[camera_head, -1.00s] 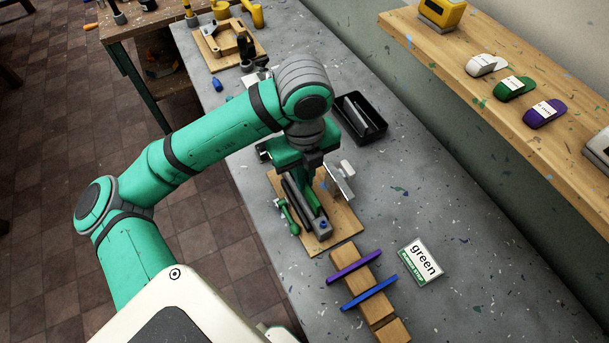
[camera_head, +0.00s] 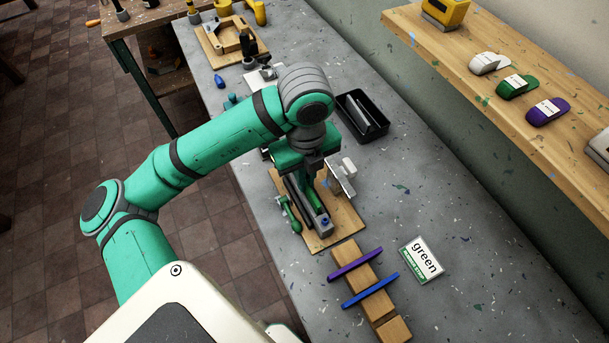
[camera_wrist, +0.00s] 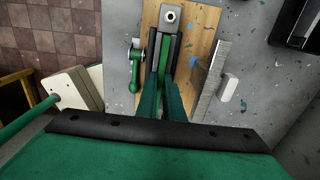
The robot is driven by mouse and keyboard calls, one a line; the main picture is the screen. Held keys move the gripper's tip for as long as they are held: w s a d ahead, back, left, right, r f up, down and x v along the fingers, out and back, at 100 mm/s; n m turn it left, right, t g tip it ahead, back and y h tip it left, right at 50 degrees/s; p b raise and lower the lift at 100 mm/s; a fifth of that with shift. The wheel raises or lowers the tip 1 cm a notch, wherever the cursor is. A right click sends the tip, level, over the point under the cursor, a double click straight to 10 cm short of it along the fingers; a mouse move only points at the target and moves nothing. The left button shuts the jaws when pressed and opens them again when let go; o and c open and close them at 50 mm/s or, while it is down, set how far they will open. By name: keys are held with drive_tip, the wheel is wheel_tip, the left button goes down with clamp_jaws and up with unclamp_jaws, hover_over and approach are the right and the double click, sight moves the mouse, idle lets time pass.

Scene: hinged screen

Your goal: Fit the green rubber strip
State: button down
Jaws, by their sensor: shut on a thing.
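The green rubber strip (camera_wrist: 162,60) lies lengthwise between the dark jaws of a clamp fixture (camera_wrist: 170,16) in the wrist view; it also shows in the head view (camera_head: 312,196). The fixture (camera_head: 325,223) sits on a wooden board (camera_head: 348,222). My gripper (camera_wrist: 160,92) is shut on the green strip from above, at its end nearer the wrist. That end is hidden by the fingers. A green lever (camera_head: 290,212) is at the left side of the fixture. A metal plate with a light grip (camera_head: 342,180) stands at its right.
A wooden rack (camera_head: 366,283) holds a purple strip (camera_head: 356,264) and a blue strip (camera_head: 371,291).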

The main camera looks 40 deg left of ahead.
drive_tip(key=shift+f, duration=0.45)
drive_tip(key=shift+w, duration=0.1)
drive_tip(key=c, duration=1.8)
unclamp_jaws()
wheel_tip(320, 180, up, 11)
drive_tip(key=shift+d+f, duration=0.1)
drive_tip(key=shift+w, duration=0.1)
